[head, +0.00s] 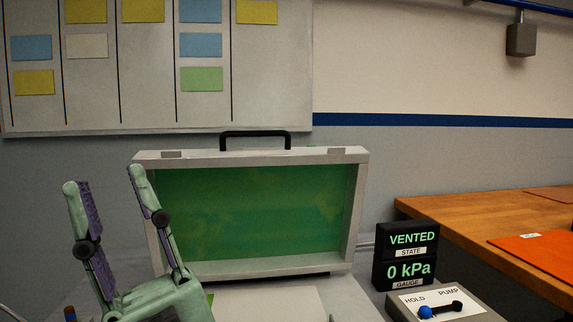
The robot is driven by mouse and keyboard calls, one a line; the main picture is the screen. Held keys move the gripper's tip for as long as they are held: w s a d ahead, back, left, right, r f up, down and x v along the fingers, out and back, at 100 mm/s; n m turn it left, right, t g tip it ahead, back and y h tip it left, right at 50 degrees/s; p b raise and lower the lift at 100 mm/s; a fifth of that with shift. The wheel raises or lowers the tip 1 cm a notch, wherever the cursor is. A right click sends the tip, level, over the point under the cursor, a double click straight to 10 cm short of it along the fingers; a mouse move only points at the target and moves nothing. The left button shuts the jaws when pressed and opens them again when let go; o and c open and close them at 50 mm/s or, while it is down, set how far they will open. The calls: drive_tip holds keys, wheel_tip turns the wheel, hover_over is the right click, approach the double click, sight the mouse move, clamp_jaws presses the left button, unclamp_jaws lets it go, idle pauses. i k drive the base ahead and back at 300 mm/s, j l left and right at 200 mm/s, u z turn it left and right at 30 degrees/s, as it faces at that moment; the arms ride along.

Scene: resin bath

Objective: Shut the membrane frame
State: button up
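The membrane frame (360,215) is a pale rectangular frame around a green sheet (255,215). It stands raised, nearly upright, at the back of the table. A black handle (255,136) sits on its top edge. My gripper (106,180) is at the lower left, in front of the frame's left side. Its two pale green fingers with purple pads point up and stand apart, with nothing between them. It hides part of the frame's lower left. A pale flat surface (268,302) lies below the frame, cut off by the bottom edge.
A display (408,256) at the right reads VENTED and 0 kPa. A control box (445,304) with a HOLD/PUMP lever with a blue knob (425,312) stands before it. A wooden table (470,215) with an orange sheet (540,250) is at the right. A board with coloured notes (150,70) hangs behind.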

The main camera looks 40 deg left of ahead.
sight(235, 214)
drive_tip(key=u, duration=1.15)
drive_tip(key=k, duration=0.15)
